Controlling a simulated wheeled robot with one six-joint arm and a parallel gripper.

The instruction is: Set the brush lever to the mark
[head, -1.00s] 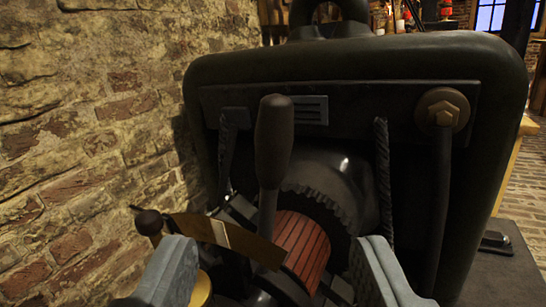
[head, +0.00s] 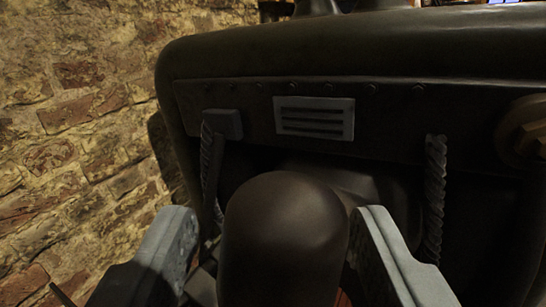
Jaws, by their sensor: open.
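The brush lever's dark rounded handle (head: 284,235) stands upright, large and close, in the lower middle of the head view. My gripper (head: 275,225) is open, with one grey finger on each side of the handle. A gap shows at the handle's left; at the right the finger is close to it, and I cannot tell whether they touch. The handle hides the lever's lower shaft and most of the copper-red commutator behind it. The mark is not visible.
The dark machine housing (head: 340,58) fills the view behind the lever, with a slotted plate (head: 314,118) on it. Braided cables hang at left (head: 210,170) and right (head: 435,195). A brass hex fitting (head: 528,130) is at the right edge. A brick wall (head: 75,120) stands close at left.

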